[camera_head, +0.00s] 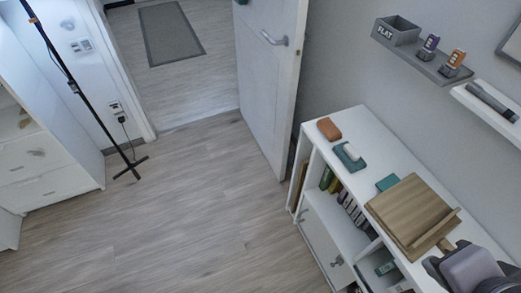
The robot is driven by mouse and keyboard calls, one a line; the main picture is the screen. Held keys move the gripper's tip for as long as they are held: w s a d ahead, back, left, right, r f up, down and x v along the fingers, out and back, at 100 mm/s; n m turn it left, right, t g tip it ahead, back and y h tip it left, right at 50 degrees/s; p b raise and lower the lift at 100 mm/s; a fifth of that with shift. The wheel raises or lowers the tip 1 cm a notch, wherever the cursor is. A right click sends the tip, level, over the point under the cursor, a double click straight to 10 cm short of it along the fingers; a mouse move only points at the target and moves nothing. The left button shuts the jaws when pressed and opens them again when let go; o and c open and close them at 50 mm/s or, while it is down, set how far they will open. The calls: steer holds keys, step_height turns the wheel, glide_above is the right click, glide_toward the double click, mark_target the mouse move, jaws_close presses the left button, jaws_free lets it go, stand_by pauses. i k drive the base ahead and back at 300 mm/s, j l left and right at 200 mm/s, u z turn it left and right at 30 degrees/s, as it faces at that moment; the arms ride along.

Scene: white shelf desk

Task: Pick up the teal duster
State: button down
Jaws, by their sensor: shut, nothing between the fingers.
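Two teal things lie on the white shelf desk top (371,140). One is a flat teal piece (345,161) with a small white block on it, left of the wooden stand. The other is a small plain teal block (387,183) close behind the wooden stand. I cannot tell for certain from this view which one is the duster. Neither is held. I cannot make out my gripper's fingers in this view.
A brown block (329,129) sits at the desk's far end. The slanted wooden stand (410,211) fills its middle. A dark and grey shape (470,268) covers the near right corner. Wall shelves (428,63) hang above right.

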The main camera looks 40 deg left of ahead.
mark_target(353, 162)
steer(key=u, duration=0.8)
steer(key=z, duration=1.35)
steer(key=u, duration=1.35)
steer(key=i+j+z, duration=0.65)
steer(key=j+z, duration=0.15)
steer(key=i+j+z, duration=0.2)
steer(key=j+z, duration=0.15)
steer(key=j, duration=0.25)
steer(key=i+j+z, duration=0.15)
steer(key=j+z, duration=0.25)
steer(key=j, duration=0.2)
steer(key=j+z, duration=0.4)
steer(key=j, duration=0.25)
steer(key=j+z, duration=0.4)
steer(key=j, duration=0.25)
